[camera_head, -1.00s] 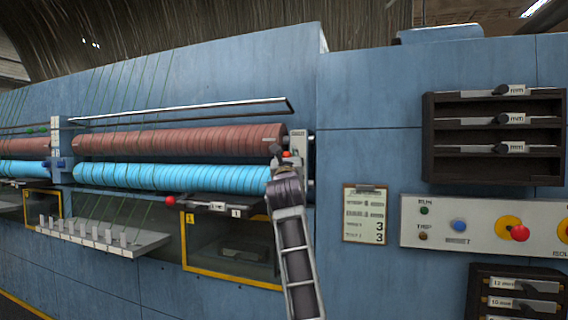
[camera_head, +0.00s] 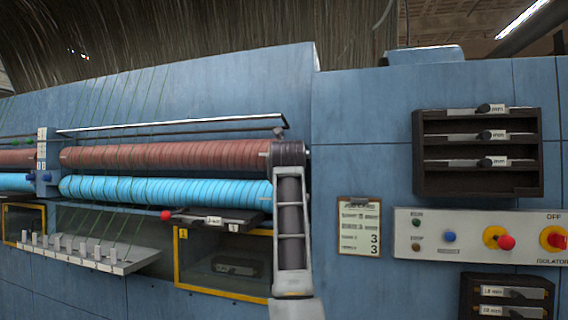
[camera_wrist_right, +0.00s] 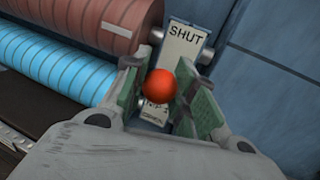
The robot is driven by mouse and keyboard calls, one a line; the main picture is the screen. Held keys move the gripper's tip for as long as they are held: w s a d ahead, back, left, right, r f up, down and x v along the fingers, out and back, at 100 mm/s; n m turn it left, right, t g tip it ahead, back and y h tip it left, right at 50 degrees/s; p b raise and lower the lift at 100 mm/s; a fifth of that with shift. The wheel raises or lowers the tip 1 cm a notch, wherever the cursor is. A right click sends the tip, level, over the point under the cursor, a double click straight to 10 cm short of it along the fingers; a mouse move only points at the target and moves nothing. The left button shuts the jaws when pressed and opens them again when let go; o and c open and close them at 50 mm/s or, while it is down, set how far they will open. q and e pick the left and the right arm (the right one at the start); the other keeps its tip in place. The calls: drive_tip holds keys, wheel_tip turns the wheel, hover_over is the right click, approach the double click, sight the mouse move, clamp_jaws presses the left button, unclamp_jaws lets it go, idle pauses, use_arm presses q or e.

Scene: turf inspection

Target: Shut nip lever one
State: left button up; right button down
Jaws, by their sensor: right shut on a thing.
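In the right wrist view, the red ball knob (camera_wrist_right: 160,85) of the nip lever sits between the green-padded fingers of my right gripper (camera_wrist_right: 160,92). The gripper is shut on it. Behind it is a pale plate (camera_wrist_right: 187,45) reading SHUT at its upper end, with smaller, partly hidden lettering at its lower end. The knob covers the plate's lower middle, and the lever's shaft is hidden. In the head view my right arm stands upright in front of the roller ends and hides the gripper, knob and plate. My left gripper is not in view.
A brown roller (camera_head: 170,154) lies above a blue roller (camera_head: 165,190), left of my arm. A yellow-framed opening (camera_head: 178,262) is below them. To the right are a notice card (camera_head: 360,228), a control panel (camera_head: 470,236) and a dark rack (camera_head: 478,180).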

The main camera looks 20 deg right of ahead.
drive_tip(key=shift+s+r, duration=0.1)
drive_tip(key=shift+r, duration=0.35)
drive_tip(key=c, duration=1.5)
unclamp_jaws()
drive_tip(key=o, duration=0.4)
drive_tip(key=shift+s, duration=0.1)
drive_tip(key=shift+f, duration=0.15)
drive_tip(key=shift+f, duration=0.1)
drive_tip(key=v, duration=1.2)
drive_tip(key=shift+r, duration=0.3)
